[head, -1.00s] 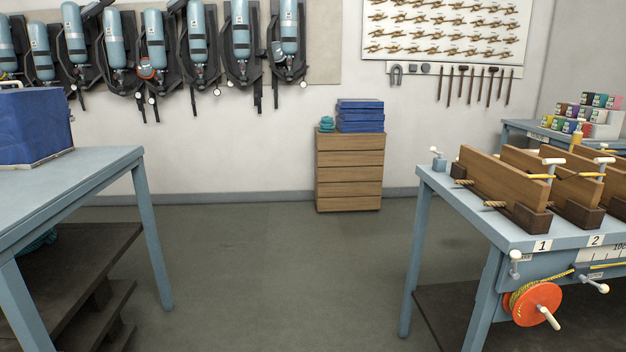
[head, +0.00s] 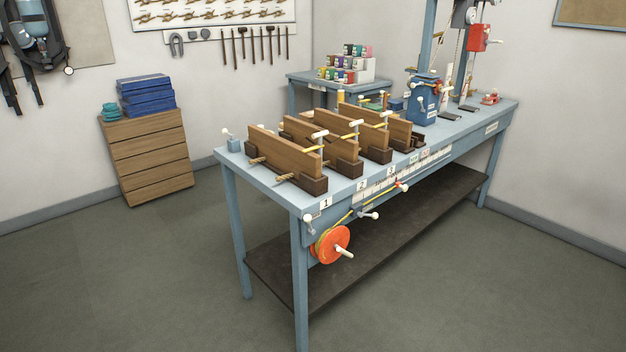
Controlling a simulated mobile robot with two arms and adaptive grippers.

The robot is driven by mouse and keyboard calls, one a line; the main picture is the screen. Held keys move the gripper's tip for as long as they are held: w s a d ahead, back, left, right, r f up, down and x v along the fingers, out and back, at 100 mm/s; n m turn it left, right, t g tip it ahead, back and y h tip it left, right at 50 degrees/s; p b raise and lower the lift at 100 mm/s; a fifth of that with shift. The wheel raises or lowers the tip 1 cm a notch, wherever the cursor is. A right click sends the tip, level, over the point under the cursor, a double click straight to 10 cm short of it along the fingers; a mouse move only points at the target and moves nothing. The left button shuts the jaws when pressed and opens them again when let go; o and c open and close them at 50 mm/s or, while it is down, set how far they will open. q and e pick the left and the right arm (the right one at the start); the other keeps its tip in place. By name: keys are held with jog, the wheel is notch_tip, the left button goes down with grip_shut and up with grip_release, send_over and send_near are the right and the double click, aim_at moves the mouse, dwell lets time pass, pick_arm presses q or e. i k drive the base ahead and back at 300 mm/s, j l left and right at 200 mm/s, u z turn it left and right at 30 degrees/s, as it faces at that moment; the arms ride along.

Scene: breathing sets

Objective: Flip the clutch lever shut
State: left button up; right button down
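A blue workbench (head: 255,178) stands in the middle of the head view. An orange reel (head: 333,245) with a white-tipped crank hangs on its near side, with yellow cord running up from it to the right. Small white-knobbed levers sit around the reel: one lever (head: 310,222) at the bench's near corner and another lever (head: 369,215) to the right of the reel. A red-and-yellow fitting (head: 402,187) is further along the edge. I cannot tell which lever is the clutch lever, or its position. Neither of my grippers is in view.
Several wooden boards (head: 285,152) stand in dark blocks on the bench. A blue machine (head: 424,103) and a red box (head: 477,38) are at its far end. A dark lower shelf (head: 400,235) lies beneath. A wooden drawer unit (head: 147,160) stands left. The floor in front is clear.

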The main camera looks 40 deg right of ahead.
aim_at(374, 215)
jog(key=l+u, duration=0.1)
jog(key=l, duration=0.9)
jog(key=k+l+u, duration=0.15)
jog(key=l, duration=0.8)
